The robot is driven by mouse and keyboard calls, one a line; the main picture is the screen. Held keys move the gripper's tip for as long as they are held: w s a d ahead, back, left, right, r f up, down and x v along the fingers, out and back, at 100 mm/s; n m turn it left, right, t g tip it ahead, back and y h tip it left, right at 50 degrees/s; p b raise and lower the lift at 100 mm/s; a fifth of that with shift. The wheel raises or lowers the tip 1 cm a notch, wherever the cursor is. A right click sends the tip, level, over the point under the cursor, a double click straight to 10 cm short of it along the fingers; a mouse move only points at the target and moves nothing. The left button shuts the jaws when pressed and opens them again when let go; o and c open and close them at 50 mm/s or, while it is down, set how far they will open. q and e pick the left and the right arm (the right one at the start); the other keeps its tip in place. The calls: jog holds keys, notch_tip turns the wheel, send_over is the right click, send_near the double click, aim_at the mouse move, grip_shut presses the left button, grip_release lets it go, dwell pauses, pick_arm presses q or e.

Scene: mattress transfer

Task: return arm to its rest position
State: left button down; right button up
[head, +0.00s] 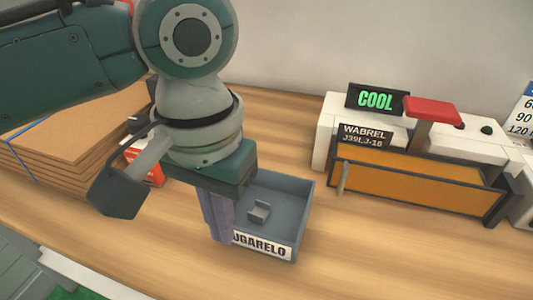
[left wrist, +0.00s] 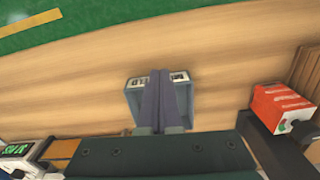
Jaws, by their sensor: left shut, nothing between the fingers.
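My left gripper (head: 222,238) hangs fingers-down from the arm that comes in from the left in the head view. Its two purple-grey fingers are together with nothing between them. They also show closed in the left wrist view (left wrist: 166,58). In the head view they cover the left part of a blue-grey open bin (head: 299,215) labelled "...GARELO". The bin also shows behind the fingers in the left wrist view (left wrist: 133,100). A small grey piece (head: 259,212) lies inside the bin. My right gripper is not in view.
A white machine (head: 326,130) with a "COOL" display (head: 375,98), a red-topped lever (head: 433,110) and an orange tray (head: 410,178) stands at right. A stack of brown boards (head: 55,160) lies at left, with a red box (head: 150,170) partly hidden behind my gripper. The wooden table front is clear.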

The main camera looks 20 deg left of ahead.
pick_arm(q)
jog(key=s+d+r+m+t+h+p, duration=0.1)
jog(key=s+d+r+m+h+p, duration=0.1)
jog(key=s+d+r+h+p, duration=0.25)
jog(key=s+a+r+n+t+y+p, duration=0.1)
jog(key=s+a+r+t+y+p, duration=0.35)
jog(key=s+a, duration=0.6)
notch_tip(320, 180, up, 37)
jog(key=w+g+p, duration=0.1)
jog(key=g+p, duration=0.1)
jog(key=p, duration=3.5)
jog(key=shift+a+r, duration=0.15)
jog(key=shift+a, duration=0.1)
